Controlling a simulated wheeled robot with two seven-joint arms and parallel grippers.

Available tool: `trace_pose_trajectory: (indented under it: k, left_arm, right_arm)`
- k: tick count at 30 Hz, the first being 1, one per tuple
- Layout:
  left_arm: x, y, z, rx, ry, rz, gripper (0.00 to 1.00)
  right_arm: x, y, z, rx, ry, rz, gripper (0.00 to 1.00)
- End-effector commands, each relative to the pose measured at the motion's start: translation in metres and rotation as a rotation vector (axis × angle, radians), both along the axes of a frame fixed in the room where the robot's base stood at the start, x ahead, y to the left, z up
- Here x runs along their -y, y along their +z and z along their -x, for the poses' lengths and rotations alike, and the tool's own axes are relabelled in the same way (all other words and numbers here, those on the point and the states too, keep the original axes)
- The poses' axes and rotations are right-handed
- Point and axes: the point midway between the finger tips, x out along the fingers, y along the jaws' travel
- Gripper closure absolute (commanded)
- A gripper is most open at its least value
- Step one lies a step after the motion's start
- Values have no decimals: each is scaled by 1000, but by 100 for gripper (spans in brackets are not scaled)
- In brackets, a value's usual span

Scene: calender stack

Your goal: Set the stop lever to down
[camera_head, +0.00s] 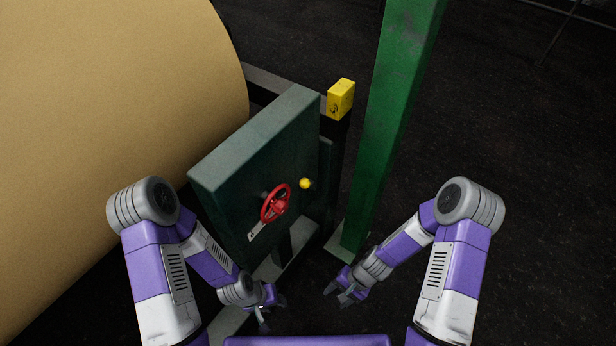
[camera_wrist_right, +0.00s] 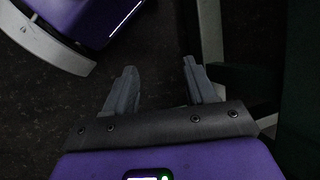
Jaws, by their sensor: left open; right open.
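A dark green machine cabinet (camera_head: 240,175) stands in the middle of the head view. A yellow ball knob (camera_head: 305,183) sticks out of its front face, right of a red handwheel (camera_head: 275,204). The knob looks like the end of the stop lever; its arm is too small to make out. My left gripper (camera_head: 271,312) is open and empty, below the handwheel and apart from the cabinet. My right gripper (camera_head: 339,294) is open and empty, below and right of the knob. Its two fingers stand apart in the right wrist view (camera_wrist_right: 158,82), with only dark floor between them.
A huge tan roll (camera_head: 110,110) fills the left side. A green post (camera_head: 390,120) rises right of the cabinet, close to my right gripper. A yellow box (camera_head: 341,97) sits on a dark post behind the cabinet. The dark floor at right is clear.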

Motion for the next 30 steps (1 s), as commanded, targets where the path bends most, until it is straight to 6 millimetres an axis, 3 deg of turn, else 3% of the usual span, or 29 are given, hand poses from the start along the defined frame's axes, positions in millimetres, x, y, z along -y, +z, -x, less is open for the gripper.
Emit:
trace_pose_trajectory:
  k: [4, 7, 12, 15, 20, 30]
  left_arm:
    - [0, 4, 1, -2, -1, 0, 57]
    - [0, 5, 1, -2, -1, 0, 57]
    - [0, 7, 1, -1, 0, 0, 57]
    - [0, 8, 1, -1, 0, 0, 57]
    - [0, 7, 0, -1, 0, 0, 57]
    - [0, -1, 1, -1, 0, 0, 57]
  right_arm:
    - [-28, 26, -60, -168, -284, -248, 44]
    - [-44, 60, -116, -211, -453, -481, 44]
    - [-40, 126, -205, -172, -645, -855, 44]
    - [-30, 157, -237, -129, -700, -1006, 44]
    - [-23, 178, -259, -92, -732, -1114, 44]
    - [-68, 178, -279, -91, -731, -1120, 44]
